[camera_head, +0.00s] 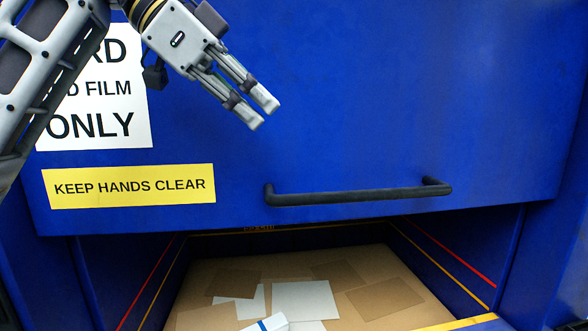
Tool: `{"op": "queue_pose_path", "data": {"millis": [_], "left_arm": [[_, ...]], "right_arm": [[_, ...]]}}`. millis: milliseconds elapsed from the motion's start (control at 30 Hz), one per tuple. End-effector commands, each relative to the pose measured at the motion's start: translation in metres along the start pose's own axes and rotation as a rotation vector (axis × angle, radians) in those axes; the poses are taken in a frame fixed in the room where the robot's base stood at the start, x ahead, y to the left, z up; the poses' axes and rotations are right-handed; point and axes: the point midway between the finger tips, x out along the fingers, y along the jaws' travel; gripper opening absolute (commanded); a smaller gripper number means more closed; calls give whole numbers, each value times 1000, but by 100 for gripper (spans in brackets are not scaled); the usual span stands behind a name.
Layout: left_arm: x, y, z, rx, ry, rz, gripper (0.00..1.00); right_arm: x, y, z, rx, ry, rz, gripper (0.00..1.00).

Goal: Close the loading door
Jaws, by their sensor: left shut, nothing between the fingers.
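The blue loading door (400,110) fills most of the head view. Its lower edge hangs above an opening, so the door is partly open. A black bar handle (358,195) runs across its lower part. My left gripper (262,114) is in front of the door, above and to the left of the handle and apart from it. Its fingers are shut and empty, pointing down and to the right. My right gripper is not in view.
Below the door is a bin opening with flat cardboard and white sheets (303,300) on its floor. A small white and blue box (268,324) shows at the bottom edge. A yellow label (130,186) and a white sign (95,130) are on the door.

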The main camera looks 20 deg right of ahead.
Motion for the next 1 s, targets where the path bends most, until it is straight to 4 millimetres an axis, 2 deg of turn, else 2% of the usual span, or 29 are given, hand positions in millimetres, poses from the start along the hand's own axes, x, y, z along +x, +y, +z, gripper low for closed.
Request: {"op": "queue_pose_path", "data": {"millis": [567, 767, 1000], "left_arm": [[0, 2, -3, 4, -1, 2, 0], [12, 2, -3, 4, -3, 2, 0], [40, 2, -3, 4, -2, 2, 0]], "right_arm": [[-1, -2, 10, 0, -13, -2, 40], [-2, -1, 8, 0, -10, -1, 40], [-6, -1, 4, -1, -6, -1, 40]]}}
